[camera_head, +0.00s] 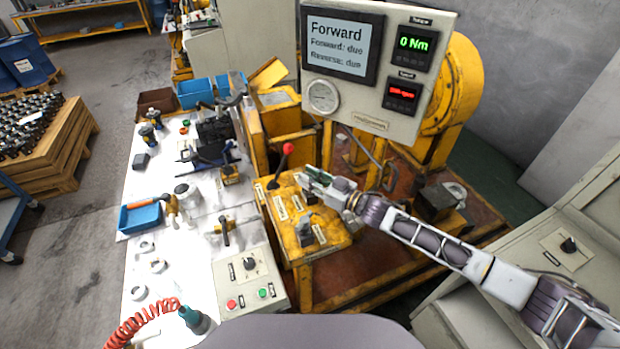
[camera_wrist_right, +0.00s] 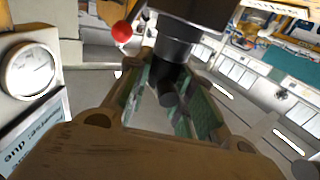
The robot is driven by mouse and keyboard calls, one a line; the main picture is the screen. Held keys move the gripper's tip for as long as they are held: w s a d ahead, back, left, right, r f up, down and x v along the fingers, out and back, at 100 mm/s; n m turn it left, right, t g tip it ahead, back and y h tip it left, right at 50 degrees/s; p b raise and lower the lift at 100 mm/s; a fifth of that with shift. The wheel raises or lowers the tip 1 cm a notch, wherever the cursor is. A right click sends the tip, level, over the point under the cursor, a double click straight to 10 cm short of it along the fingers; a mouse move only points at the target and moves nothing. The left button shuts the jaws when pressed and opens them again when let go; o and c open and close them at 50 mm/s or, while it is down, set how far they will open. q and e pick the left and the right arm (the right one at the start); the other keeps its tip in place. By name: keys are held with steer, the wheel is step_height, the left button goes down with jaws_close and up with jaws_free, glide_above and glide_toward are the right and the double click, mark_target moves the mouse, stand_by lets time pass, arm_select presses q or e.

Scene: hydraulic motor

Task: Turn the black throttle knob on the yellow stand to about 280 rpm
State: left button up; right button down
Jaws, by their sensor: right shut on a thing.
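The yellow stand (camera_head: 285,205) carries a lever with a red ball (camera_head: 287,149), several pale labels and a black control (camera_head: 304,231) near its front. My right gripper (camera_head: 314,180) reaches in from the right over the stand's back part. In the wrist view the green-padded fingers of my right gripper (camera_wrist_right: 170,92) are on either side of a black cylindrical knob (camera_wrist_right: 174,48) and shut on it. The speed readout (camera_head: 402,95) glows red, with digits too blurred to read surely. My left gripper is out of view.
The red ball (camera_wrist_right: 122,32) stands close beside the gripper in the wrist view. A panel (camera_head: 385,125) behind shows "Forward", 0 Nm and a round gauge (camera_head: 322,97). A white bench (camera_head: 165,245) with tools and a grey control box (camera_head: 250,281) lies left.

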steer(key=shift+n+g+y+p, duration=0.3)
steer(key=shift+n+g+p, duration=0.1)
steer(key=shift+g+p, duration=0.1)
steer(key=c, duration=1.2)
jaws_free()
steer(key=v, duration=1.2)
